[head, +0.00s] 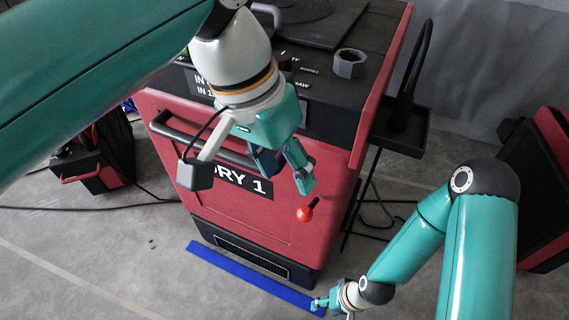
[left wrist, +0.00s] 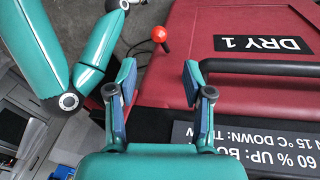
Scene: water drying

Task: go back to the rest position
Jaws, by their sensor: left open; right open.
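My left gripper (head: 286,172) is in front of the red and black machine labelled "DRY 1" (head: 222,205), over its front face. In the left wrist view the fingers of my left gripper (left wrist: 158,85) are spread with nothing between them. A red ball knob (head: 305,214) on a short stem sticks out of the machine's front, just below the fingertips in the head view. The knob (left wrist: 159,34) shows beyond the fingers in the left wrist view. My right gripper (head: 322,303) is low near the floor at the bottom of the head view, small and partly cut off, and appears empty.
A dark handle bar (head: 205,138) runs across the machine's front. A grey hexagonal ring (head: 349,63) sits on its top. A black side tray (head: 404,132) stands at its right. A blue strip (head: 250,277) lies on the floor. Other red and black machines (head: 92,160) stand at both sides.

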